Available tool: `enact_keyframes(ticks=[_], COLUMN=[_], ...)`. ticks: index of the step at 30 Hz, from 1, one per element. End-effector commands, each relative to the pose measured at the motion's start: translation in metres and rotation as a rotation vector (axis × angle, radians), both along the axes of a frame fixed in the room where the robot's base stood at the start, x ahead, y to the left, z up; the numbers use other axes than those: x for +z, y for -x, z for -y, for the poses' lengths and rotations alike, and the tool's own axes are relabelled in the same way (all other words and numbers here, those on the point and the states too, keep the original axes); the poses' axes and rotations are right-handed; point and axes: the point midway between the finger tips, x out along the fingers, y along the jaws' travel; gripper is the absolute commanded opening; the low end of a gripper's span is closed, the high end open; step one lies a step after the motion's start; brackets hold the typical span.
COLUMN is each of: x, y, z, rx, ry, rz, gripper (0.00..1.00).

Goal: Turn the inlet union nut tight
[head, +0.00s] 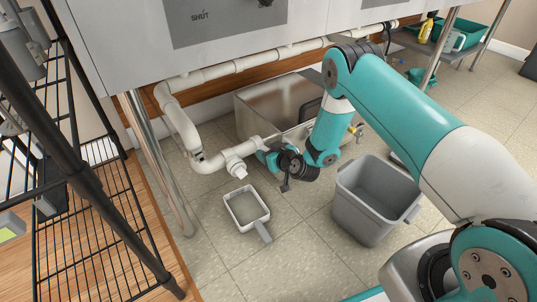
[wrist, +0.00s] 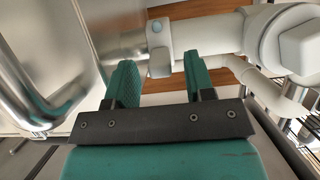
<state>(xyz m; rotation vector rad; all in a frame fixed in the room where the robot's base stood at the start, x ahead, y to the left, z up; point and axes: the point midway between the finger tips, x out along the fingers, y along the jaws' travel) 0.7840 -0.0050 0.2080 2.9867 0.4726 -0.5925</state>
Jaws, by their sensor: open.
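The white inlet pipe runs down from the sink and along to a steel box (head: 278,105) on the floor. Near the box it carries a white fitting (head: 236,168) with a hexagonal cap, large at the right of the wrist view (wrist: 300,42). A white collar, apparently the inlet union nut (wrist: 159,48), with a small blue-grey mark, sits on the pipe between fitting and box. My gripper (wrist: 160,80) is open, its two teal fingers either side of the collar in the picture. I cannot tell whether they touch it. In the head view my wrist partly hides this spot.
A grey tray with a handle (head: 246,208) lies on the tiles below the fitting. A grey bin (head: 375,200) stands right of it. A steel table leg (head: 160,165) and a black wire rack (head: 95,210) stand at the left. The sink unit overhangs the pipe.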

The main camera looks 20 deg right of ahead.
Motion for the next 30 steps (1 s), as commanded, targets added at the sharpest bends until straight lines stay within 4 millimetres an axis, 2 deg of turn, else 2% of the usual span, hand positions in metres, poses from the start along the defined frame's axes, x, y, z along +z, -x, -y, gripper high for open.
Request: enact_keyframes(ticks=[6, 8, 12, 13, 20, 30], x=[0.000, 0.000, 0.000, 0.000, 0.008, 0.018], y=[0.000, 0.000, 0.000, 0.000, 0.000, -0.004], z=[0.000, 0.000, 0.000, 0.000, -0.002, -0.003], rx=[0.000, 0.000, 0.000, 0.000, 0.008, 0.006], ry=[0.000, 0.000, 0.000, 0.000, 0.011, 0.061], rz=[0.000, 0.000, -0.001, -0.001, -0.030, -0.189], gripper=[0.49, 0.37, 0.05, 0.00, 0.00, 0.00])
